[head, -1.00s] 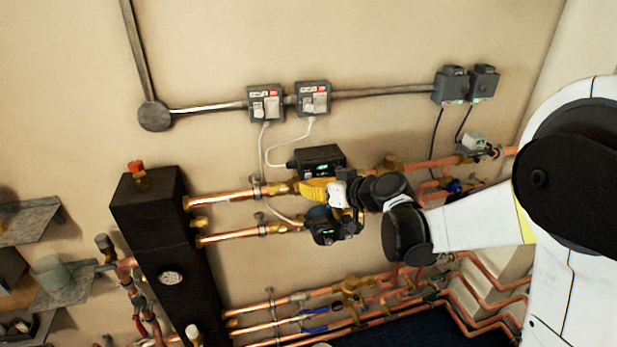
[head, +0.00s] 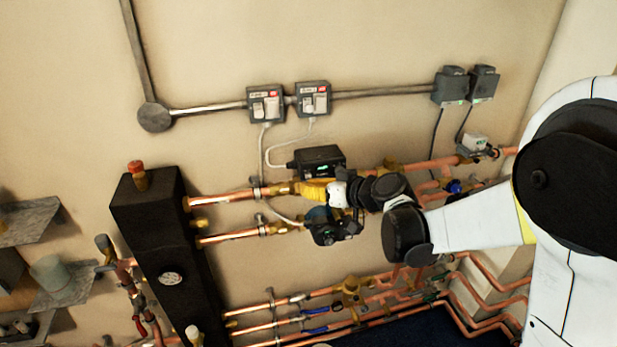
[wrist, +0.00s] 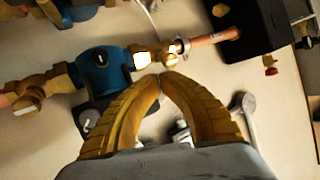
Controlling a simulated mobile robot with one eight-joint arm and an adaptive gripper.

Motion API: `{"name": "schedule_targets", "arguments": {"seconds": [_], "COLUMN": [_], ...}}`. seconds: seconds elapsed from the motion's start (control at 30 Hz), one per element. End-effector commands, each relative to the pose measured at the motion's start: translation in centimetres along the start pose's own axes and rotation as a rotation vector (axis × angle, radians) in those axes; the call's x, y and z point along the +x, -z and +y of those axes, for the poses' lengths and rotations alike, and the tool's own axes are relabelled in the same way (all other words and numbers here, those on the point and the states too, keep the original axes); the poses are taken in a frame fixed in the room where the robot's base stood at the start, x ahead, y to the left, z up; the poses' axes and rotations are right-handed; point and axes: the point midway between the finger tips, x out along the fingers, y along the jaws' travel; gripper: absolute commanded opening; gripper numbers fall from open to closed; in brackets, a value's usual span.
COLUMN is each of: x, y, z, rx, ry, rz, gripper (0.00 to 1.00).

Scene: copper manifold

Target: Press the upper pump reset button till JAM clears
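The upper pump's dark control box (head: 318,160), with a small green light, sits above the upper copper pipe in the head view. The pump's blue body (wrist: 103,70) and dark box (wrist: 90,118) show left of the fingers in the wrist view. My gripper (head: 308,189) is just below that box in the head view. Its ribbed yellow fingers (wrist: 161,79) meet at the tips with nothing seen between them. The tips look close to the brass fitting beside the pump; contact cannot be told. I cannot make out the reset button or any JAM text.
The lower pump (head: 325,226) hangs just under my gripper. A black manifold (head: 165,250) stands at left. Two switch boxes (head: 266,104) (head: 313,98) sit above, with white cables running down. More copper pipes (head: 290,322) run below.

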Motion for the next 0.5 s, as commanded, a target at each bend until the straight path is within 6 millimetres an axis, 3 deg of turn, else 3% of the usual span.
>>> {"name": "schedule_targets", "arguments": {"seconds": [0.5], "x": [0.56], "y": [0.24], "z": [0.29], "rx": [0.0], "ry": [0.0], "rz": [0.0], "gripper": [0.0]}}
